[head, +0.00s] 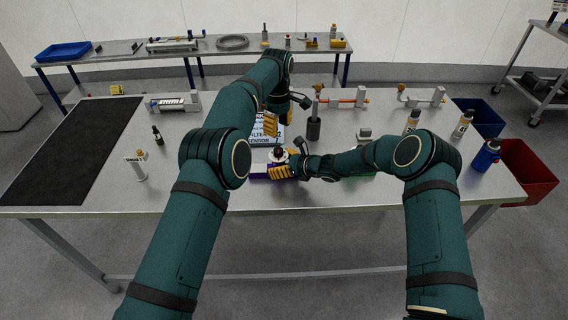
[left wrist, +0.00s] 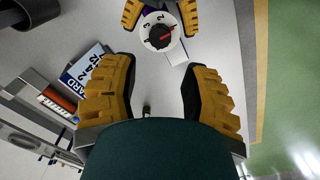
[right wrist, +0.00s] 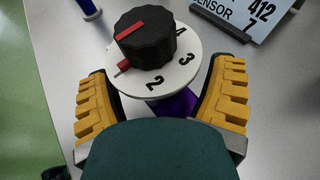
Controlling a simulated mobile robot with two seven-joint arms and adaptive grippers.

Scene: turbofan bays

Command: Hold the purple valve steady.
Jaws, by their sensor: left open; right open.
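The purple valve (right wrist: 178,103) stands on the table. In the right wrist view it has a white numbered dial (right wrist: 183,78) and a black knob (right wrist: 145,42) with a red mark on top. My right gripper (right wrist: 163,72) is open, with one finger on each side of the valve; gaps show beside the dial. In the head view the right gripper (head: 284,172) partly hides the valve (head: 259,173). My left gripper (head: 271,122) is open and empty, higher and behind the valve. In the left wrist view the dial (left wrist: 160,32) lies beyond the left gripper's fingertips (left wrist: 158,72), between the right gripper's fingers.
A sensor placard (left wrist: 82,68) stands close behind the valve. A dark cylinder (head: 313,128) stands to its right. Bottles (head: 412,121) and a blue can (head: 486,155) are at the right. A black mat (head: 75,150) covers the left end of the table.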

